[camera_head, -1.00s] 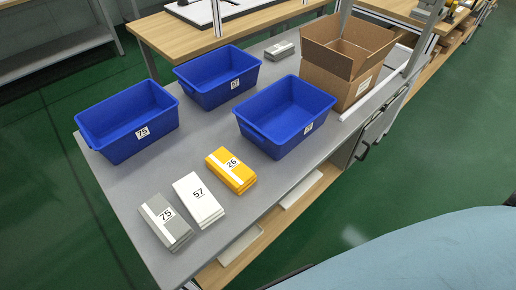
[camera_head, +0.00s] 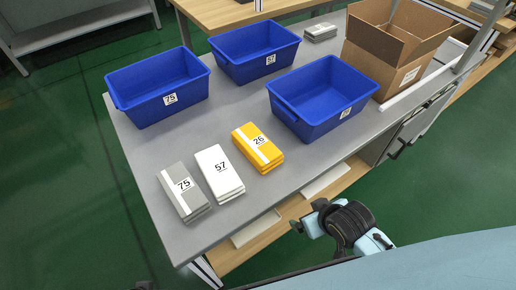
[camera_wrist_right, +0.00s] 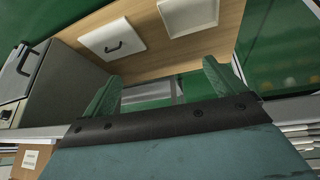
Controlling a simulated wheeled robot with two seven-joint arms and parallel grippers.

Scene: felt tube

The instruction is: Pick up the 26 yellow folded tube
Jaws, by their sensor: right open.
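The yellow folded tube (camera_head: 258,148), labelled 26, lies as a small stack with a white stripe near the front edge of the grey table (camera_head: 215,120). The white tube (camera_head: 220,172) labelled 57 and the grey tube (camera_head: 184,190) labelled 75 lie to its left. My right arm shows at the lower right of the head view, beyond the table's front edge and apart from the tubes. In the right wrist view my right gripper (camera_wrist_right: 160,90) has its two green fingers spread, with nothing between them. No tube is clear in that view. My left gripper is out of view.
Blue bins labelled 75 (camera_head: 158,105) and 57 (camera_head: 255,60) stand behind the tubes. Another blue bin (camera_head: 320,105) stands right of the yellow tube. An open cardboard box (camera_head: 385,62) is at the back right. A wooden shelf (camera_head: 290,212) runs below the tabletop.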

